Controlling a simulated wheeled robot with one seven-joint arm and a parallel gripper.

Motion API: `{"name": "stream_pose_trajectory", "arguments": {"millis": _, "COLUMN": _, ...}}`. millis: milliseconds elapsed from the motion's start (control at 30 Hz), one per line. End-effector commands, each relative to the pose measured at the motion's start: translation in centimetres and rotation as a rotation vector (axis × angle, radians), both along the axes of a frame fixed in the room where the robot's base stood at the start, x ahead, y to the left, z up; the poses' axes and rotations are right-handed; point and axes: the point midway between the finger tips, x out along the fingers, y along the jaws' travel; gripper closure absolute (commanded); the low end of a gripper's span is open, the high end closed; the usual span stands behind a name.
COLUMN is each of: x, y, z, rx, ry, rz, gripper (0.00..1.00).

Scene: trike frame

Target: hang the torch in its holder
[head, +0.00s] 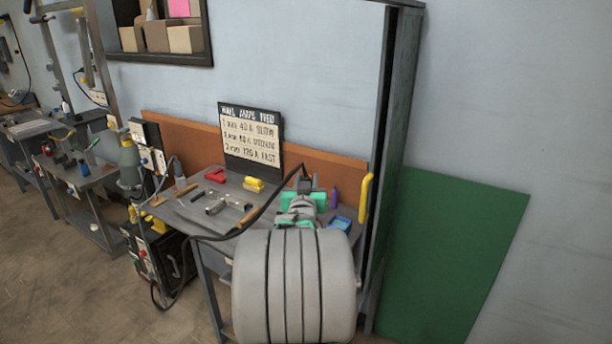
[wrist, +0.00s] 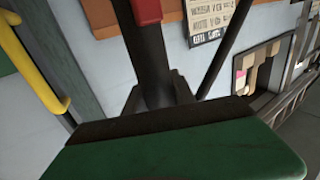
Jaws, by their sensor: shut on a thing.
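The torch (head: 304,181) is a dark piece with a black cable arching from it down to the left. My gripper (head: 303,192) is shut on it, above the right part of the bench. In the wrist view, the dark torch body (wrist: 152,62) with a red part at its top stands between the dark fingers of my gripper (wrist: 157,92). My arm hides the bench below, and the torch's front end does not show clearly. I cannot clearly make out the holder in either view.
The workbench (head: 183,207) carries several tools, a yellow piece (head: 253,184) and a black sign (head: 251,143). A tall dark cabinet (head: 391,130) with a yellow handle (head: 365,198) stands close on the right. A dark machine (head: 165,258) stands left of the bench.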

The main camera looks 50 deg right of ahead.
Motion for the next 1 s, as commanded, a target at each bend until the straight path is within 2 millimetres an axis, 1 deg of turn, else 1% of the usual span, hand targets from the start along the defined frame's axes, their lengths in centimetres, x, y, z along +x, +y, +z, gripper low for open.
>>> {"name": "stream_pose_trajectory", "arguments": {"millis": 133, "x": 0.0, "y": -0.1, "z": -1.9, "rx": -0.005, "ry": -0.003, "rz": -0.001, "gripper": 1.0}}
{"name": "stream_pose_trajectory", "arguments": {"millis": 400, "x": 0.0, "y": -0.1, "z": -4.3, "rx": -0.005, "ry": -0.004, "rz": -0.001, "gripper": 1.0}}
{"name": "stream_pose_trajectory", "arguments": {"millis": 567, "x": 0.0, "y": -0.1, "z": -4.9, "rx": -0.005, "ry": -0.005, "rz": -0.001, "gripper": 1.0}}
{"name": "stream_pose_trajectory", "arguments": {"millis": 1000, "x": 0.0, "y": -0.1, "z": -4.9, "rx": -0.005, "ry": -0.004, "rz": -0.001, "gripper": 1.0}}
